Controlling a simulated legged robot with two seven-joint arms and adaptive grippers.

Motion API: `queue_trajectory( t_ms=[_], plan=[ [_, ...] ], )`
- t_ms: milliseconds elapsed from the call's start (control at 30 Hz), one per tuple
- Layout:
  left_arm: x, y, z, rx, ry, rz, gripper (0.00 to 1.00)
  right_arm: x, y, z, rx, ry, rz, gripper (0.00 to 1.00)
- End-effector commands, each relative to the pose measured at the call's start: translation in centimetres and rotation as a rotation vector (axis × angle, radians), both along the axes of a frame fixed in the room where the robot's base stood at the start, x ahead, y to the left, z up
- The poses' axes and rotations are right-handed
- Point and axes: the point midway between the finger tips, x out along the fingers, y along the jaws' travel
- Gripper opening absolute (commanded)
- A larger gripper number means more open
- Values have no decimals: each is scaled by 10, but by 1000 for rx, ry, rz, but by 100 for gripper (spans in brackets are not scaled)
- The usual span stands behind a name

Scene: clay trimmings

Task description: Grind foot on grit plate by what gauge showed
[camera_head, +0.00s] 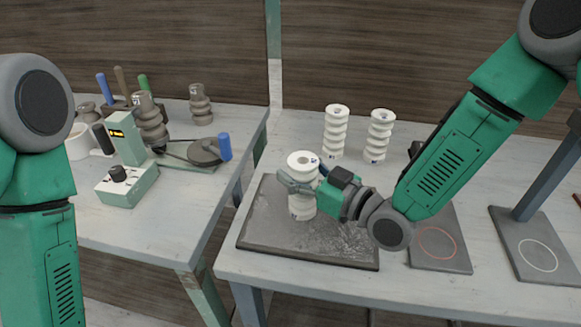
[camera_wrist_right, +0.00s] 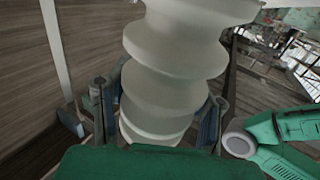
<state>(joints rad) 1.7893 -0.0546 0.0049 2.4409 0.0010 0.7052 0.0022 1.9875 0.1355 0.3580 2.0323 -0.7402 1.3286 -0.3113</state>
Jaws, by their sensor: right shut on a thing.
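My right gripper (camera_head: 302,187) is shut on a white ribbed insulator (camera_head: 303,161), which stands upright at the grit plate (camera_head: 262,232). The plate is a dark grey slab with pale dusty streaks on the near table. Whether the insulator's foot touches the plate is hard to tell. In the right wrist view the white ribbed body (camera_wrist_right: 170,60) rises between the two fingers (camera_wrist_right: 158,115). My left gripper is out of view; only my left arm shows at the left edge. The gauge may be the grey stand (camera_head: 530,245) at right, partly cut off, but I cannot tell.
Two more white insulators (camera_head: 336,132) (camera_head: 379,135) stand behind the plate. A dark pad with a red circle (camera_head: 437,240) lies right of the plate. The left table holds a green box with a knob (camera_head: 127,184), brown ribbed pieces (camera_head: 200,105) and a blue-handled device (camera_head: 206,151). A gap separates the tables.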

Motion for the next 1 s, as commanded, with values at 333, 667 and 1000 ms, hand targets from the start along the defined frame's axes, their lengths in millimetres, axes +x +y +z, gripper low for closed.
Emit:
queue_trajectory(
  t_ms=[333,667,1000],
  plan=[
    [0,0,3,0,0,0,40,-6,-21,-1,-4,6,0,0],
    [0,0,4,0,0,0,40,-9,-31,0,-4,4,-2,0],
    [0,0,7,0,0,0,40,-15,-50,2,-3,3,0,0]
  ],
)
